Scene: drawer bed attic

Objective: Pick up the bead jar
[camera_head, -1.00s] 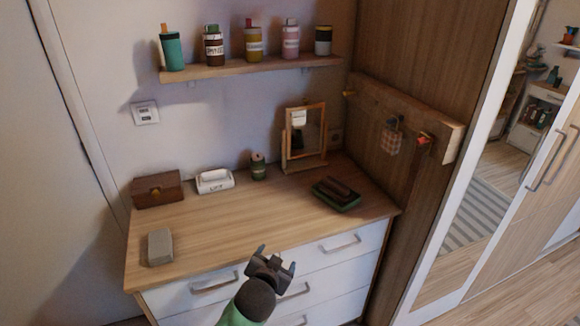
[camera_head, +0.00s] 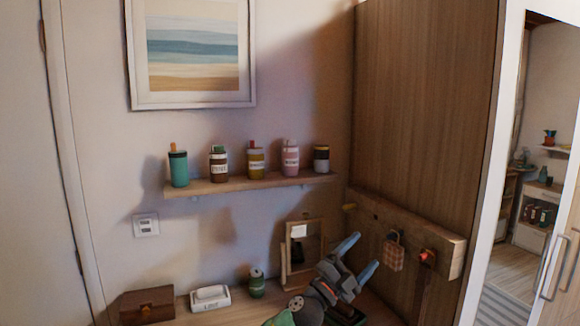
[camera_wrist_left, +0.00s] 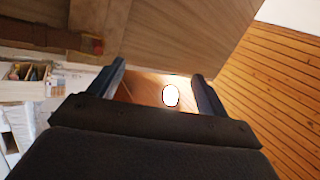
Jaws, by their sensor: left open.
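A small green jar (camera_head: 257,286) stands on the dresser. The labels are too small to read, so I cannot tell which is the bead jar. My left gripper (camera_head: 358,258) is open and empty, below and right of the shelf. In the left wrist view its fingers (camera_wrist_left: 158,74) are apart with no jar between them. My right gripper is not visible.
A framed mirror (camera_head: 303,235) stands just left of my gripper. A hook rail (camera_head: 440,246) with a hanging patterned item (camera_head: 393,254) is close on the right, against the wooden cabinet side (camera_head: 425,110). A box (camera_head: 147,305) and a white holder (camera_head: 210,297) stand on the dresser.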

